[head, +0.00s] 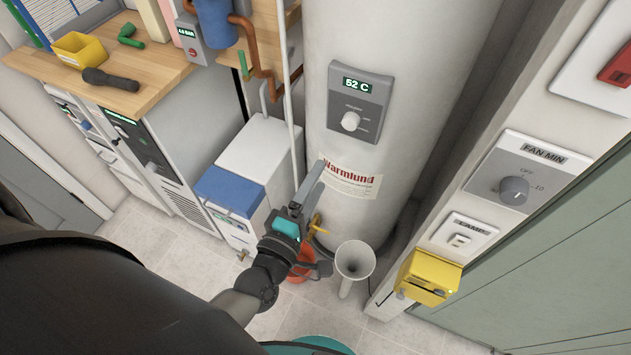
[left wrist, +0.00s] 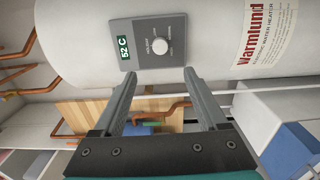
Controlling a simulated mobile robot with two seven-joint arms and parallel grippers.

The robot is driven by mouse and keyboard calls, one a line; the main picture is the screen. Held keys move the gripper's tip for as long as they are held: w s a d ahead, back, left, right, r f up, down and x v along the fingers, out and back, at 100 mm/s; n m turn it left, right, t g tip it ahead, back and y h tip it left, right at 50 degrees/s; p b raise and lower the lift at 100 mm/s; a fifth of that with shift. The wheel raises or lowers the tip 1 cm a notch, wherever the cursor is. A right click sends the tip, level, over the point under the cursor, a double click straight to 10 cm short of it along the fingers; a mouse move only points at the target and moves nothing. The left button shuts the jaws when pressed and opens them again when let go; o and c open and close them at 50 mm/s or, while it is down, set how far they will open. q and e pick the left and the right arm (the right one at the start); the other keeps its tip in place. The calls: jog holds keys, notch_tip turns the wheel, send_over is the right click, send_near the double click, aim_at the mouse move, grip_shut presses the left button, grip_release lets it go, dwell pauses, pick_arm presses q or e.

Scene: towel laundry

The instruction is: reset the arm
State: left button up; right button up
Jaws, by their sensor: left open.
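My left gripper (head: 311,184) reaches up from the bottom of the head view, in front of the white water heater (head: 415,75). In the left wrist view its two fingers (left wrist: 160,80) are spread apart with nothing between them. The heater's grey control panel (head: 372,92) reads 52 C and carries a round white knob (head: 350,121). In the left wrist view the panel and knob (left wrist: 160,46) lie beyond the fingertips, apart from them. My right gripper is not in view.
A wooden counter (head: 150,97) at upper left holds a yellow bin (head: 78,49) and a dark handheld tool (head: 110,79). A white funnel (head: 355,259) stands by the heater's foot. A fan dial (head: 514,190) and yellow box (head: 428,277) are at right.

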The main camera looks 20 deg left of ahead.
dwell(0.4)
pick_arm(q)
jog(key=s+f+m+g+b, duration=0.1)
jog(key=s+f+m+g, duration=0.25)
jog(key=f, duration=0.55)
jog(key=s+f+m+g+h, duration=0.15)
jog(key=f+m, duration=0.25)
jog(key=f, duration=0.5)
jog(key=s+f+m+g+b, duration=0.1)
jog(key=s+f+m+g, duration=0.25)
jog(key=f, duration=0.55)
jog(key=s+a+f+m+g+y+b, duration=0.1)
jog(key=s+f+m+g, duration=0.3)
jog(key=s+f, duration=0.4)
jog(key=s+a+f+m+g+y+b, duration=0.1)
jog(key=s+a+f+m+g, duration=0.2)
jog(key=s+f, duration=0.4)
jog(key=s+m+g, duration=0.1)
jog(key=s+m, duration=0.1)
jog(key=s, duration=0.6)
jog(key=shift+f, duration=0.35)
jog(key=shift+w+g, duration=0.1)
jog(key=shift+g, duration=0.15)
